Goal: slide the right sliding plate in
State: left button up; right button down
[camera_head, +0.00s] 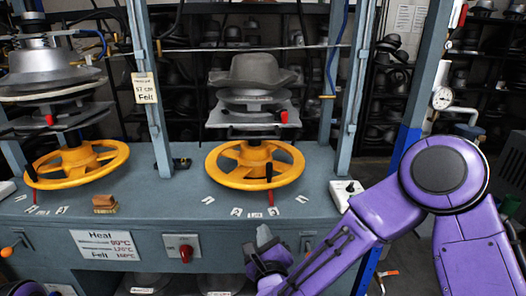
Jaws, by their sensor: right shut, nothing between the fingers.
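The right sliding plate (230,119) is a flat light-grey plate in the right press, with a red knob (284,116) at its front right. A grey metal hat form (255,73) sits above it, and a yellow handwheel (227,179) is below. My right gripper (264,236) is shut and empty, low at the front edge of the bench, below the handwheel and well apart from the plate. Only a dark bit of what looks like my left gripper (25,288) shows in the bottom left corner; its fingers are hidden.
The left press has its own plate with a red knob (49,119) and a yellow handwheel (45,181). Blue-grey posts (149,90) flank the right press. A red switch (185,252) is on the bench front. A pressure gauge (442,98) is at the right.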

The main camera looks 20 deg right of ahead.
aim_at(259, 139)
notch_tip(259, 139, up, 15)
jog(key=m+t+h, duration=0.2)
jog(key=m+t, duration=0.1)
jog(key=m, duration=0.6)
jog(key=p+x, duration=0.2)
jog(key=x, duration=0.2)
jog(key=p+x, duration=0.2)
jog(key=x, duration=0.3)
jog(key=p+x, duration=0.2)
jog(key=x, duration=0.2)
jog(key=shift+w+a+f+p, duration=0.15)
jog(key=shift+w+f+p, duration=0.05)
jog(key=shift+w+p, duration=0.2)
pick_arm(q)
notch_tip(259, 139, up, 8)
jog(key=shift+f, duration=0.25)
pick_arm(e)
jog(key=shift+w, duration=0.35)
